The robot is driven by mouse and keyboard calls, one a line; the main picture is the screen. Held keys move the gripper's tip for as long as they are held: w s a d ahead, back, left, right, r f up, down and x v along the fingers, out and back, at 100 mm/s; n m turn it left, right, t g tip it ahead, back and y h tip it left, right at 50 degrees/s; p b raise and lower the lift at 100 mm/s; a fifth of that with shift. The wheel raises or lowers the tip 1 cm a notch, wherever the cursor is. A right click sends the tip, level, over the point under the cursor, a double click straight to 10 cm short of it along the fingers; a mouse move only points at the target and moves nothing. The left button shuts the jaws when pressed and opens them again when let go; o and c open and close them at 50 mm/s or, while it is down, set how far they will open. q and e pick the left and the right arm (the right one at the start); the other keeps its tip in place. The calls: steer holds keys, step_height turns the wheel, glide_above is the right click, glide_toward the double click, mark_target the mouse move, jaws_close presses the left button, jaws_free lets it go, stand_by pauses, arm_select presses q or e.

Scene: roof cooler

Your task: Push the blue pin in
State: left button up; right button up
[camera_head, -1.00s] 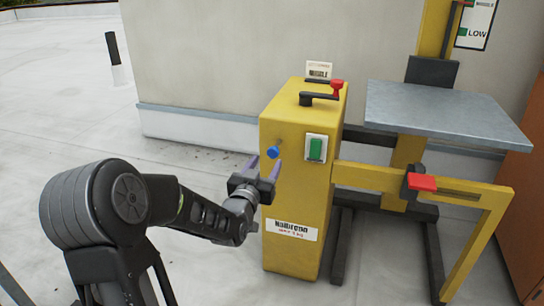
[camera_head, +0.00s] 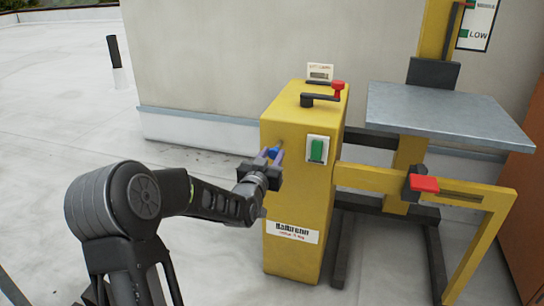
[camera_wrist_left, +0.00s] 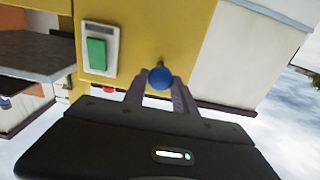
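The blue pin (camera_head: 273,152) sticks out of the front face of the yellow cabinet (camera_head: 298,205), left of the green switch (camera_head: 317,150). My left gripper (camera_head: 270,157) is at the pin, with a finger on each side of it. In the left wrist view the pin's round blue head (camera_wrist_left: 160,78) shows between the two finger tips (camera_wrist_left: 158,92), with a thin dark stem behind it. The fingers look apart, with gaps beside the head; I cannot tell whether either touches it. My right gripper is not in view.
A crank with a red knob (camera_head: 338,86) is on the cabinet top. To the right are a grey metal platform (camera_head: 440,112) and a yellow frame arm with a red handle (camera_head: 423,183). Open pale floor lies to the left.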

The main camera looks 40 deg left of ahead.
arm_select(q)
jaws_close()
stand_by(0.9)
